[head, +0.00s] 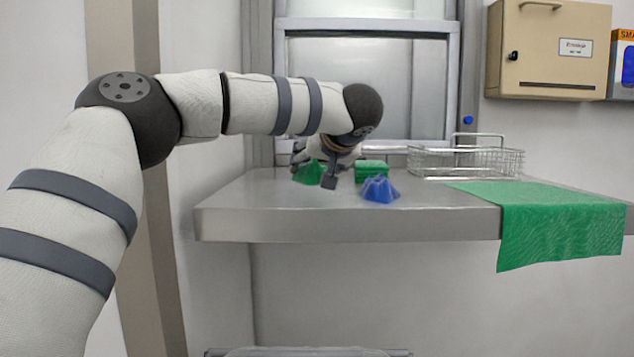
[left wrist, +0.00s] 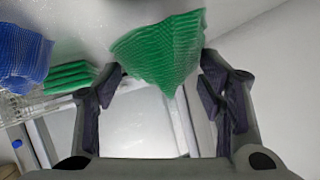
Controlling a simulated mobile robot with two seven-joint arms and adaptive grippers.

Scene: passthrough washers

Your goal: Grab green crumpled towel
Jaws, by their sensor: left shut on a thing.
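The green crumpled towel (head: 307,174) is on the left part of the steel shelf in the head view. My left gripper (head: 315,172) reaches down over it and partly hides it. In the left wrist view the green crumpled towel (left wrist: 162,48) lies between the two fingertips of my left gripper (left wrist: 160,85), which is shut on it. Whether the towel is clear of the shelf cannot be told. My right gripper is in neither view.
A stack of folded green towels (head: 371,171) and a blue crumpled towel (head: 380,190) sit close to the right of my gripper. A wire basket (head: 467,160) stands further right. A flat green towel (head: 560,235) hangs over the front edge of the steel shelf (head: 260,222). A window frame is behind.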

